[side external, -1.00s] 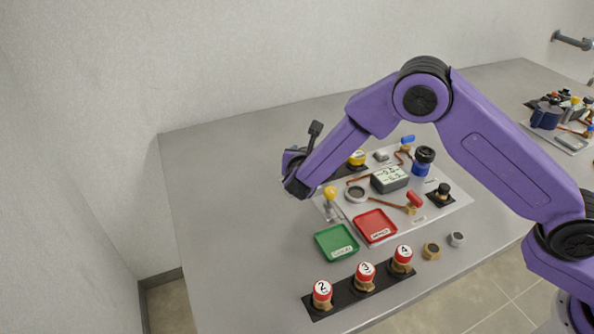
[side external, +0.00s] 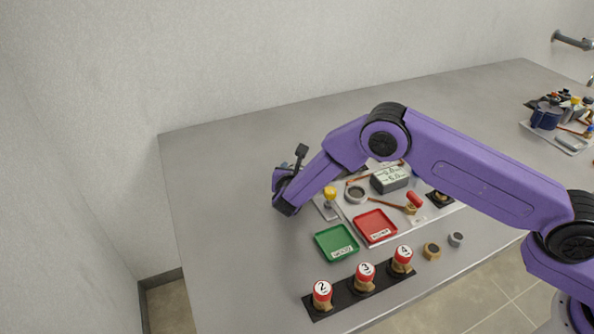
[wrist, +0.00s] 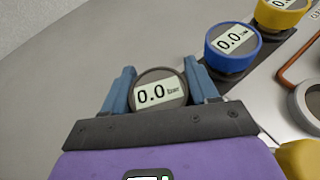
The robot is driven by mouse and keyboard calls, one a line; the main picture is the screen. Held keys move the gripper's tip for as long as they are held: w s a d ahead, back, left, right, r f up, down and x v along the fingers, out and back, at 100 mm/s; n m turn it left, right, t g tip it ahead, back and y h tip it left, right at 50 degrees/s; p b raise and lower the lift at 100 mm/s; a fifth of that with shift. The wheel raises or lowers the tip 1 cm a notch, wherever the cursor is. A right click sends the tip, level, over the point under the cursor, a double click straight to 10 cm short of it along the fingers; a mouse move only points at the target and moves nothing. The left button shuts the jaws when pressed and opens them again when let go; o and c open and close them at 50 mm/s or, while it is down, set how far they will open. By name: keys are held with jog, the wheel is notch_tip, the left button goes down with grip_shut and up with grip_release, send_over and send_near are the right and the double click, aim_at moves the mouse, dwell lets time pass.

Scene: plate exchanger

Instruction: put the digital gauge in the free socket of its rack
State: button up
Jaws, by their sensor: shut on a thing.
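The digital gauge (wrist: 160,90) is a round dark grey one with a white display reading 0.0. It sits between the two blue fingers of my gripper (wrist: 158,72), which is shut on it. In the side view my gripper (side external: 284,206) is low at the left of the equipment board, and the gauge is hidden there. The rack (wrist: 262,72) is a dark strip carrying a blue gauge (wrist: 233,42) and a yellow gauge (wrist: 281,14), to the right of the held gauge. I cannot see a free socket; my arm hides the rack in the side view.
A black holder (side external: 338,300) with several numbered red-topped items stands at the front edge. A ring (wrist: 308,103) lies right of the gauges. The table to the left is clear.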

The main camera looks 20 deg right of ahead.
jog(key=shift+f, duration=0.1)
jog(key=o, duration=0.9)
jog(key=shift+s+a+r, duration=0.15)
jog(key=shift+s+r, duration=0.1)
jog(key=v, duration=1.1)
jog(key=shift+s, duration=0.2)
